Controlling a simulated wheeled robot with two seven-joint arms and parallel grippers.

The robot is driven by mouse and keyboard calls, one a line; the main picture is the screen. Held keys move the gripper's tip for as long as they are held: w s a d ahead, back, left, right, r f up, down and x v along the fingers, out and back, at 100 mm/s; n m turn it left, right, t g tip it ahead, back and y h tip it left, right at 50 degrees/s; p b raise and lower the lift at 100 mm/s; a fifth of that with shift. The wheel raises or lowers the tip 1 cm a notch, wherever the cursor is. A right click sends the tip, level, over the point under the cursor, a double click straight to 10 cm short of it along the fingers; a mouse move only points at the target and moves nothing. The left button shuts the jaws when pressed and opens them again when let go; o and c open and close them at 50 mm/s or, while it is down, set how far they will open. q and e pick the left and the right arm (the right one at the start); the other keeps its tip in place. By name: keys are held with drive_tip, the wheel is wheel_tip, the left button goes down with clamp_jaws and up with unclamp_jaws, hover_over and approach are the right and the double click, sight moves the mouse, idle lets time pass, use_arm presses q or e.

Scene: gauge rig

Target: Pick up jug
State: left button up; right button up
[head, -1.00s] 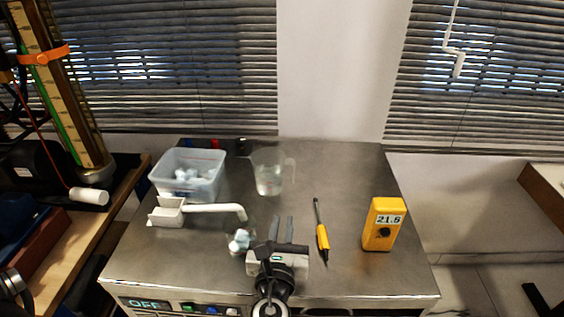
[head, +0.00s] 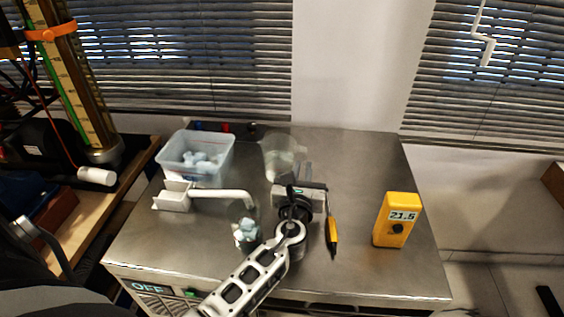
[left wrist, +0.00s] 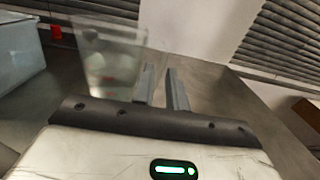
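The jug (head: 277,153) is clear and see-through. It stands upright toward the back of the steel bench top (head: 345,160), right of the plastic bin. In the left wrist view the jug (left wrist: 107,66) is left of the fingers and blurred. My left gripper (head: 302,170) is just in front of the jug and to its right. Its two fingers (left wrist: 163,74) stand apart with a narrow empty gap, so it is open and holds nothing. I cannot clearly make out the jug's handle behind the fingers. My right gripper is in neither view.
A plastic bin (head: 172,162) with pale lumps stands back left. A white bent-handled piece (head: 228,194) lies before it, near a small clear container of bluish pieces (head: 245,231). A yellow-handled tool (head: 333,231) lies right of my gripper. A yellow meter (head: 396,221) stands at right.

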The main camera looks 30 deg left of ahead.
sight(305, 163)
use_arm(q)
drive_tip(key=x, duration=0.1)
drive_tip(key=b+x, duration=0.1)
drive_tip(key=x, duration=0.2)
drive_tip(key=shift+d+f, duration=0.1)
drive_tip(key=shift+f, duration=0.25)
drive_tip(key=shift+w+b, duration=0.3)
drive_tip(key=shift+w, duration=0.05)
drive_tip(key=shift+w+a+r, duration=0.1)
drive_tip(key=shift+w+a, duration=0.05)
drive_tip(key=shift+a, duration=0.05)
clamp_jaws()
drive_tip(key=shift+r, duration=0.1)
